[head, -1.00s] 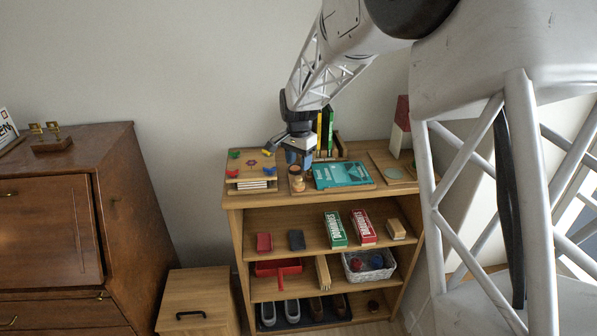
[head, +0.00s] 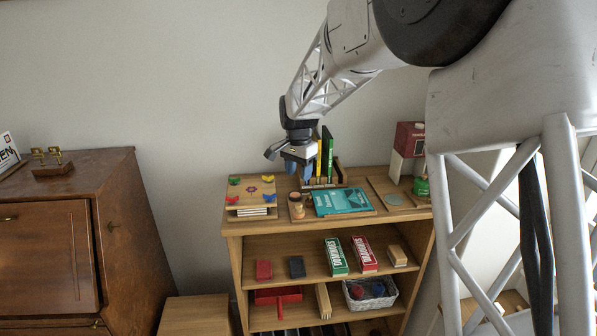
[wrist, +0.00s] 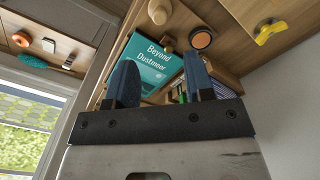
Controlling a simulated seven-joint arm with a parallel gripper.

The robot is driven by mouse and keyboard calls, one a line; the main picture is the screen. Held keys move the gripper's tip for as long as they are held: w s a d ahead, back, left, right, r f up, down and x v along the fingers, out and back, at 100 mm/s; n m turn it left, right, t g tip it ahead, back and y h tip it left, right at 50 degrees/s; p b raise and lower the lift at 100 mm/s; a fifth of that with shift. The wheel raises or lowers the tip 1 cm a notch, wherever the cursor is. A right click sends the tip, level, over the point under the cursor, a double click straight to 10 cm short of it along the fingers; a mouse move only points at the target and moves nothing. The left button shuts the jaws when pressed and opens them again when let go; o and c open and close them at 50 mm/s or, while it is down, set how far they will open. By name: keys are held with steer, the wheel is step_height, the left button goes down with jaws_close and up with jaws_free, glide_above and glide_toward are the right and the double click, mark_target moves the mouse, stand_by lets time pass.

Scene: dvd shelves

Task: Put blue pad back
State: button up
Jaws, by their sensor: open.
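A dark blue pad (head: 297,267) lies on the shelf below the top of the wooden unit, just right of a red pad (head: 263,270). My gripper (head: 299,172) is above the back of the unit's top, in front of the upright books, well above and behind the blue pad. Its two blue fingers stand apart with nothing between them. In the wrist view the open fingers (wrist: 160,65) point toward the unit's top and a teal book. The blue pad does not clearly show there.
The wooden shelf unit (head: 240,228) holds a teal book (head: 341,201), a butterfly board (head: 250,192), a small wooden jar (head: 296,206) and upright books (head: 327,155) on top. Domino boxes (head: 335,256) stand right of the pads. A brown cabinet (head: 150,240) is at left.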

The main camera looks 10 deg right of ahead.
steer(key=shift+s, duration=0.1)
steer(key=s+d+r+n, duration=0.1)
steer(key=s+d+r, duration=0.15)
steer(key=s, duration=0.55)
steer(key=s+d+r+n+t, duration=0.1)
steer(key=s+r+n, duration=0.15)
steer(key=s, duration=0.45)
steer(key=s+d+r+n, duration=0.1)
steer(key=s+d+r, duration=0.15)
steer(key=s, duration=0.55)
steer(key=s+d+f+n, duration=0.1)
steer(key=s+n, duration=0.1)
steer(key=s, duration=0.9)
steer(key=s+f+n+t, duration=0.1)
steer(key=s+f+n, duration=0.1)
steer(key=s, duration=1)
steer(key=shift+d+t, duration=0.3)
steer(key=shift+d, duration=0.1)
